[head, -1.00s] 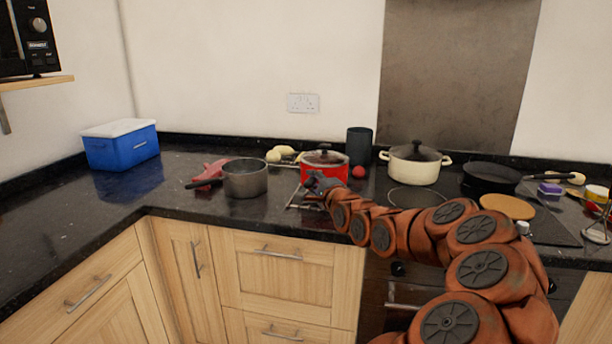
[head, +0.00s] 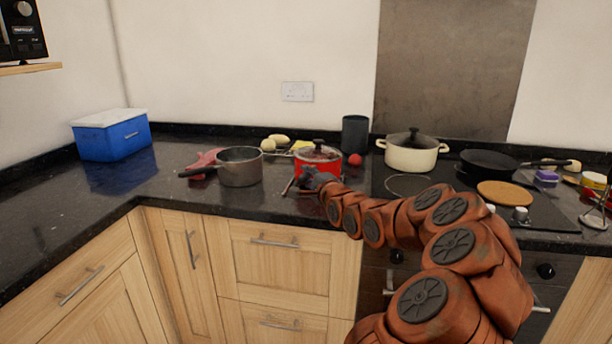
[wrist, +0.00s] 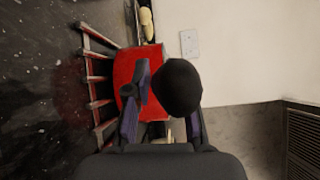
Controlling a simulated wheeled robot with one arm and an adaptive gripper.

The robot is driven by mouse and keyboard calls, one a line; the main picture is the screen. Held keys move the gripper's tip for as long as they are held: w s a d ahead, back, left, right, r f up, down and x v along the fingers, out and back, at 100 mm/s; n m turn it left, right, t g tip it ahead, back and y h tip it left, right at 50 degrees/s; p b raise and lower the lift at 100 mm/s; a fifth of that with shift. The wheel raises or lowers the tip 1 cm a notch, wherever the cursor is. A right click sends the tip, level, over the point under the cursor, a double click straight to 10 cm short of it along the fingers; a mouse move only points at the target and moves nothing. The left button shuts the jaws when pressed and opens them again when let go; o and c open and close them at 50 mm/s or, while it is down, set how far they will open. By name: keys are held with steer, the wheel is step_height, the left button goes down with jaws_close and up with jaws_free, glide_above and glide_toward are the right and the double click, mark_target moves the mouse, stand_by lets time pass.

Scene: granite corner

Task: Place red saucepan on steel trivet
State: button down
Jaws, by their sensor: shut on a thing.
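The red saucepan (head: 318,167), with a glass lid and dark knob, is upright at the back of the counter's middle. It also shows in the wrist view (wrist: 150,62), which is turned sideways. The steel trivet (head: 288,187) shows its bars in front of and below the saucepan; in the wrist view its bars (wrist: 98,80) lie along the saucepan's lower edge. I cannot tell whether the saucepan rests on the bars or is just above them. My gripper (head: 312,178) is shut on the saucepan at its front side; the grip point is partly hidden by my fingers.
A grey saucepan (head: 240,168) and red cloth (head: 203,161) are to the left. A red ball (head: 355,159), dark canister (head: 355,134) and cream pot (head: 411,155) are to the right. A blue cool box (head: 110,140) stands far left. Counter between box and grey saucepan is mostly clear.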

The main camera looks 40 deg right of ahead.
steer(key=shift+s+d, duration=0.1)
steer(key=c, duration=1)
jaws_free()
steer(key=shift+f, duration=0.1)
steer(key=shift+s, duration=0.1)
steer(key=shift+b+v, duration=0.7)
steer(key=shift+v, duration=5.25)
